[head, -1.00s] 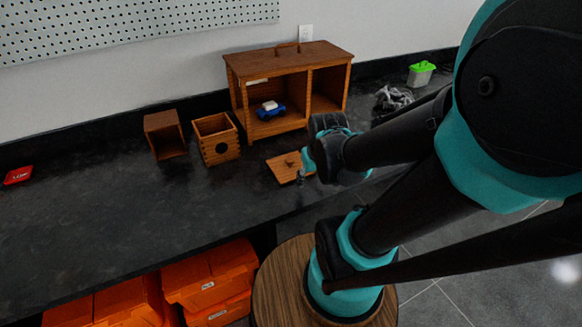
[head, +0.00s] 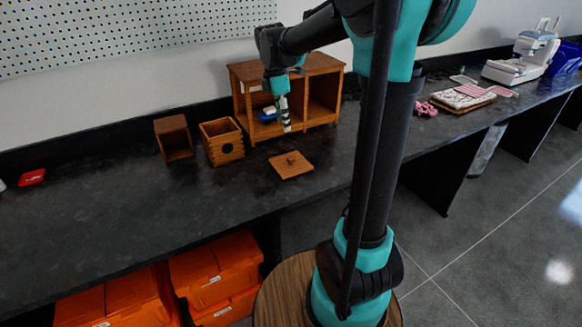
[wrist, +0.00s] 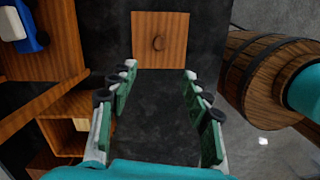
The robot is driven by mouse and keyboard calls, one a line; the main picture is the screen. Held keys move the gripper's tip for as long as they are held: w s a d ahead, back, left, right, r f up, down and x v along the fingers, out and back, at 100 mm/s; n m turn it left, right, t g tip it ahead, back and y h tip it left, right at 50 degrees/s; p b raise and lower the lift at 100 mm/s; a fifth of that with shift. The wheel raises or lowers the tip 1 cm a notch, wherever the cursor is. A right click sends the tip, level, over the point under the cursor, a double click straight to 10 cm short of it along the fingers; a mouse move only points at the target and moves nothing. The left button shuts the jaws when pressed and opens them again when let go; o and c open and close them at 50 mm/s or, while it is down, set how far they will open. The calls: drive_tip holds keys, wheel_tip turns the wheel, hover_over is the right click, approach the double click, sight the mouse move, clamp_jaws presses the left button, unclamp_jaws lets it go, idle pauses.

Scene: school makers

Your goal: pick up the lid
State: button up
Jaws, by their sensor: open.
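The lid (head: 291,168) is a flat, square wooden plate with a small knob on top. It lies flat on the dark counter, in front of the wooden cabinet. In the wrist view the lid (wrist: 160,28) shows beyond my fingertips, with its knob in the middle. My gripper (head: 285,126) points down above the lid, apart from it, in front of the cabinet. The wrist view shows my gripper (wrist: 160,72) open, with its two green fingers spread and nothing between them.
The wooden cabinet (head: 283,69) stands behind the lid, with a blue item (head: 267,116) inside. Two small wooden boxes (head: 222,144) (head: 175,153) stand to the left. Orange bins (head: 214,268) are below the counter. The counter left of the lid is mostly clear.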

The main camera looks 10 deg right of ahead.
hover_over(291, 157)
drive_tip(key=a, duration=0.1)
drive_tip(key=f, duration=0.9)
drive_tip(key=shift+s+a+f, duration=0.1)
drive_tip(key=shift+a+f, duration=0.1)
drive_tip(key=shift+f, duration=0.1)
drive_tip(key=shift+d+f, duration=0.2)
drive_tip(key=shift+f, duration=0.7)
drive_tip(key=shift+d+f, duration=0.15)
drive_tip(key=shift+f, duration=0.7)
drive_tip(key=shift+d+f, duration=0.2)
drive_tip(key=shift+f, duration=0.7)
clamp_jaws()
